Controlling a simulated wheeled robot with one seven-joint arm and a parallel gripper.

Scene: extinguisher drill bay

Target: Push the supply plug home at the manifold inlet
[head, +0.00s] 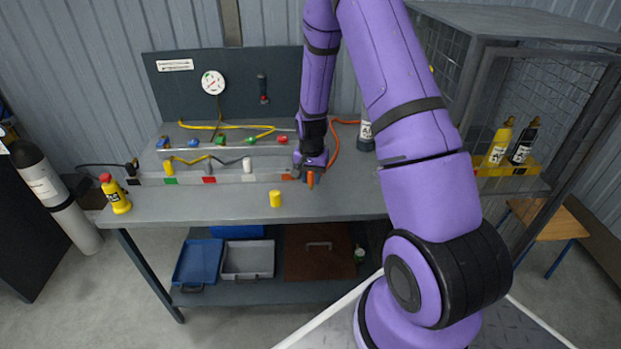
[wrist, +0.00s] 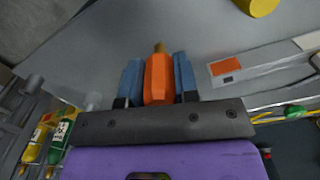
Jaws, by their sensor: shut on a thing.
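My gripper (head: 311,180) is shut on an orange plug (wrist: 158,78) with a brass tip, gripped between two blue fingers in the wrist view. It holds the plug just off the manifold's right end, over the bench; whether the tip touches anything I cannot tell. The grey manifold (head: 229,178) is a long bar with coloured labels along its front. Its orange label (wrist: 225,67) shows right of the plug in the wrist view. A black hose end (head: 132,168) sits near the manifold's left end; whether it is seated I cannot tell, nor which plug is the supply plug.
A yellow cylinder (head: 275,199) stands on the bench (head: 230,206) in front of the manifold. Several coloured valves line a rear rail (head: 250,148). An orange hose (head: 336,142) lies behind my gripper. The front bench strip is mostly clear.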

